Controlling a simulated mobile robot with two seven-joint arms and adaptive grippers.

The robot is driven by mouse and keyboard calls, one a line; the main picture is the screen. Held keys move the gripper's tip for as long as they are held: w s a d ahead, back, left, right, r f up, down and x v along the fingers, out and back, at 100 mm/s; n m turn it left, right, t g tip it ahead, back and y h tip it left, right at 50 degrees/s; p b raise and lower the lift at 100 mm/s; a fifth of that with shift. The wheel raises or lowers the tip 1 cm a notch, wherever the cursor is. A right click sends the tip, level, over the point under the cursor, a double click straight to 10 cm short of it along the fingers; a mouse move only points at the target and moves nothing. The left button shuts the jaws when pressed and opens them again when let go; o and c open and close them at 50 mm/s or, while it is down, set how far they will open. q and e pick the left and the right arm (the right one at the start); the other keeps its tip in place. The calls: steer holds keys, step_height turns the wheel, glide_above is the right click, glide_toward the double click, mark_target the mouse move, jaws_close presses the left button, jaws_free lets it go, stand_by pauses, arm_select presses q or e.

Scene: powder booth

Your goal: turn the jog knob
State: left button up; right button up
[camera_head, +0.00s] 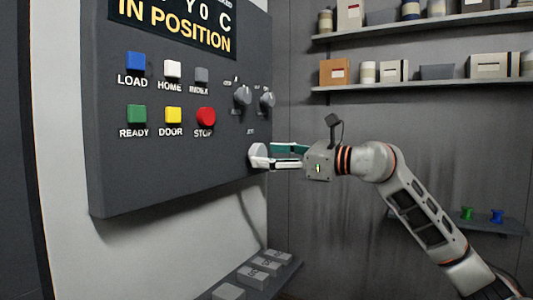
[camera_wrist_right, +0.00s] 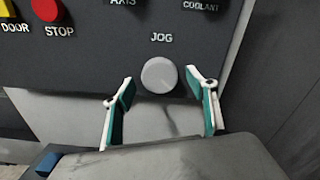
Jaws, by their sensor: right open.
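The jog knob (camera_wrist_right: 159,75) is a round light grey knob under the JOG label, low on the dark control panel. In the head view the jog knob (camera_head: 258,154) sits at the panel's lower right. My right gripper (camera_head: 274,157) reaches in from the right, its fingertips at the knob. In the wrist view my right gripper (camera_wrist_right: 162,88) is open, one teal-lined finger on each side of the knob, with visible gaps; I cannot tell whether either touches it. My left gripper is not in view.
The red STOP button (camera_head: 206,117) and two smaller knobs, one being this one (camera_head: 243,96), are on the same panel (camera_head: 130,185). A keypad ledge (camera_head: 258,275) juts out below. Shelves (camera_head: 420,86) with boxes hang on the right wall.

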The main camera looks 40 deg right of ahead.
steer(key=shift+x, duration=0.9)
steer(key=shift+f, duration=0.1)
steer(key=shift+c, duration=0.5)
steer(key=c, duration=1)
steer(key=shift+c, duration=0.2)
